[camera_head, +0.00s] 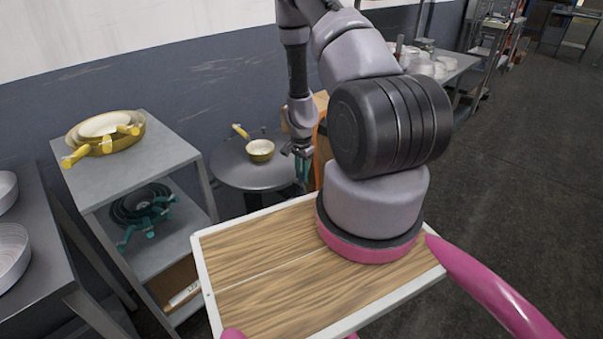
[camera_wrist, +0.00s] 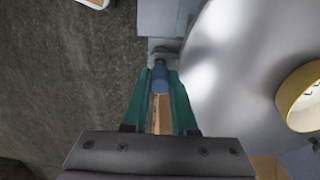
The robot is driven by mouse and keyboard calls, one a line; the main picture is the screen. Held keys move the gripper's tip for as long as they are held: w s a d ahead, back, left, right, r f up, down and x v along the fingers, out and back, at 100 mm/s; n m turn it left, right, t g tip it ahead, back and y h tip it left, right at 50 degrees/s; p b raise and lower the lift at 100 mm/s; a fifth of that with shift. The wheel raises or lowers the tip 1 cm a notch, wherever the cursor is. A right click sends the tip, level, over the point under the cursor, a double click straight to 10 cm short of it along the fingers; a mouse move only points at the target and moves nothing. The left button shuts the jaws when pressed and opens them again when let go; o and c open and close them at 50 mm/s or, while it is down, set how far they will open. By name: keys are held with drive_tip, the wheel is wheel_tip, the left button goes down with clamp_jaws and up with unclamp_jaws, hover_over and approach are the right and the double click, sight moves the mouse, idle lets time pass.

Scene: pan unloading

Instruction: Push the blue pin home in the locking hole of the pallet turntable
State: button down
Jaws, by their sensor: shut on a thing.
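The pallet turntable (camera_head: 240,172) is a round grey disc at the mid left in the head view. Its shiny top (camera_wrist: 225,60) fills the right of the wrist view. My gripper (camera_wrist: 161,85) has green fingers, shut on the blue pin (camera_wrist: 160,78). In the head view my gripper (camera_head: 302,168) is at the right edge of the turntable; the pin cannot be made out there. In the wrist view the pin's far end meets a grey bracket (camera_wrist: 162,50) beside the disc. The locking hole is hidden, so I cannot tell how deep the pin sits.
A small yellow pan (camera_head: 260,150) stands on the turntable, also at the right of the wrist view (camera_wrist: 291,98). A grey shelf rack (camera_head: 150,160) with yellow pans on top and teal-handled pans below stands left. An orange-and-wood structure (camera_head: 320,145) is right behind my gripper.

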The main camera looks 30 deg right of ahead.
drive_tip(key=shift+f, duration=1.3)
idle(0.6)
drive_tip(key=c, duration=0.6)
unclamp_jaws()
drive_tip(key=shift+w+a, duration=0.1)
drive_tip(key=shift+r, duration=0.15)
drive_tip(key=shift+w+r, duration=0.1)
drive_tip(key=shift+r, duration=0.25)
drive_tip(key=r, duration=0.9)
drive_tip(key=shift+s+r, duration=0.3)
drive_tip(key=shift+r, duration=0.1)
